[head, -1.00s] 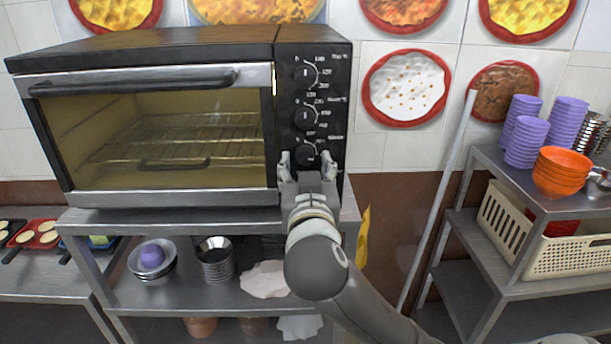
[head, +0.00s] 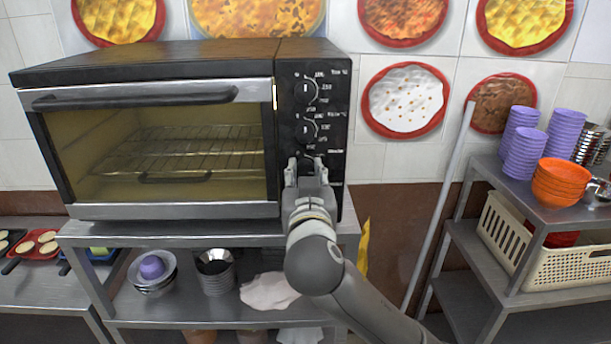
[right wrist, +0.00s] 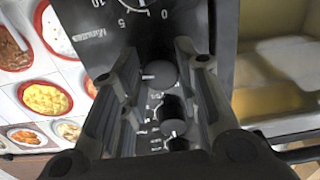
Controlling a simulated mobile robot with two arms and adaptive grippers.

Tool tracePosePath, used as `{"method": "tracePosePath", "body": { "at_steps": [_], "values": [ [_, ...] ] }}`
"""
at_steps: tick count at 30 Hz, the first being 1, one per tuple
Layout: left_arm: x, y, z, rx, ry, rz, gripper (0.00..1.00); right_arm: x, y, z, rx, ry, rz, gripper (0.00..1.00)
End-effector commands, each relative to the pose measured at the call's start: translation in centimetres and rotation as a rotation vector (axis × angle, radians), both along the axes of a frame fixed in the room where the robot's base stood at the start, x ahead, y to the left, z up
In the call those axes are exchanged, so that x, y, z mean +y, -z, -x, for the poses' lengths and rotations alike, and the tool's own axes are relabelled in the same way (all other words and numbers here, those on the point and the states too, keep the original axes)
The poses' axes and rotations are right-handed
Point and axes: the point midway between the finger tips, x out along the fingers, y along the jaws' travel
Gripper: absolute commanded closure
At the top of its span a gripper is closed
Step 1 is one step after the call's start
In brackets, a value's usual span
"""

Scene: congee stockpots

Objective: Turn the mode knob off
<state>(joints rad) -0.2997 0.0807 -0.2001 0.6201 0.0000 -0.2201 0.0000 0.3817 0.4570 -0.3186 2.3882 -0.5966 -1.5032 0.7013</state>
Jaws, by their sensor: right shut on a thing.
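The toaster oven's dark control panel (head: 339,100) carries a column of black knobs. The upper knob (head: 306,88) and the one below it (head: 306,129) show white pointer marks. My right gripper (head: 306,166) is at the third knob down, which I take as the mode knob; its fingers mostly hide it in the head view. In the right wrist view the mode knob (right wrist: 159,75) shows between the fingers of my right gripper (right wrist: 158,72), its white mark toward the picture's left. The gripper is shut on it. My left gripper is not in view.
The oven (head: 150,60) stands on a steel shelf (head: 185,236), with bowls and a cloth (head: 268,291) below. A large dial (right wrist: 135,12) shows at the wrist view's top edge. A pole (head: 440,205) leans right of the oven, before another shelf (head: 490,170).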

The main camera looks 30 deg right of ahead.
Motion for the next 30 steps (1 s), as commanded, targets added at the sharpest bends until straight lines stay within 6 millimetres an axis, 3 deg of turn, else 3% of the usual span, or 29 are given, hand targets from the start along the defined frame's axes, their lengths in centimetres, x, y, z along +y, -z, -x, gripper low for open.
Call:
{"method": "tracePosePath", "body": {
  "at_steps": [11,30],
  "values": [
    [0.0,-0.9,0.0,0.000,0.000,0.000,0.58,0.0,-0.1,0.0,0.056,0.001,0.084,0.94],
    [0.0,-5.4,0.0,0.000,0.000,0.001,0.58,-0.1,-0.3,0.1,0.355,-0.001,0.569,0.94]
  ]
}}
